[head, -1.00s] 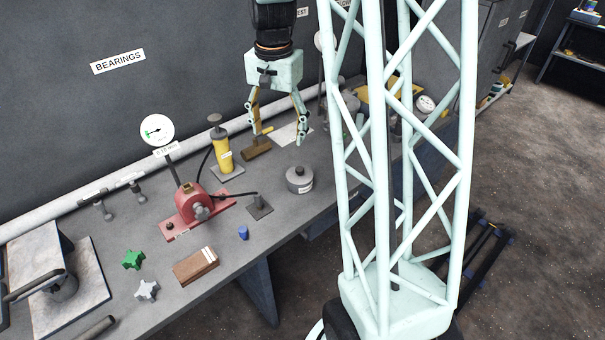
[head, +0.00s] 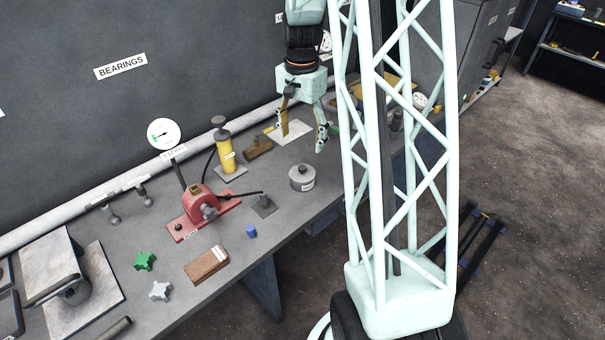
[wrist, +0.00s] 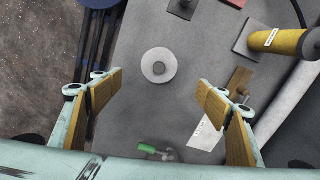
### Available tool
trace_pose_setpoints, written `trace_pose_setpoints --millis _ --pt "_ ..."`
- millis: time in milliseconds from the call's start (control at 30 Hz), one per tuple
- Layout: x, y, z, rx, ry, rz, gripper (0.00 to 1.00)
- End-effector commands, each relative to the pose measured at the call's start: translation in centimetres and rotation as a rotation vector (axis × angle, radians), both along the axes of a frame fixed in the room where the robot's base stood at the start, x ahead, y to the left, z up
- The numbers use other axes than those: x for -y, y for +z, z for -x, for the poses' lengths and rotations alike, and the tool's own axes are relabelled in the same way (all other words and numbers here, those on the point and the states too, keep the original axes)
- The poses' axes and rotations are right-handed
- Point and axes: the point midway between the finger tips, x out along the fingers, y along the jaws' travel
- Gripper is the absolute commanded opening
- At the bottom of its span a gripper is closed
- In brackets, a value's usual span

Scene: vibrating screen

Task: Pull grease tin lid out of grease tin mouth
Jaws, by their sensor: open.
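The grease tin (head: 302,182) is a short grey cylinder with a white label, upright on the bench near its front edge. Its grey lid (head: 301,171) with a small raised knob sits in the mouth at the top. In the wrist view the lid (wrist: 159,66) shows from above as a pale ring with a darker centre. My gripper (head: 303,142) is open and empty, pointing down above the bench, above and behind the tin in the head view. In the wrist view my gripper (wrist: 158,92) has its fingers wide apart, with the tin ahead between them, apart from both.
A yellow cylinder (head: 227,155) on a base plate and a red pump (head: 205,208) with a gauge stand left of the tin. A brown wooden block (head: 257,148) and a white sheet (head: 291,131) lie behind. A blue piece (head: 251,231) lies in front left.

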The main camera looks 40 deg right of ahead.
Motion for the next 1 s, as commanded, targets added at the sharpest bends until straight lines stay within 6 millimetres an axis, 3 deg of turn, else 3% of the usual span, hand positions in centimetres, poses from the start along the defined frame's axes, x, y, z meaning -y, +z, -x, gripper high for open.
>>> trace_pose_setpoints --millis 267,1000 --pt "0.0 -1.0 0.0 0.000 0.001 0.000 0.69" --pt "0.0 -8.0 0.0 0.000 0.001 0.000 0.69"
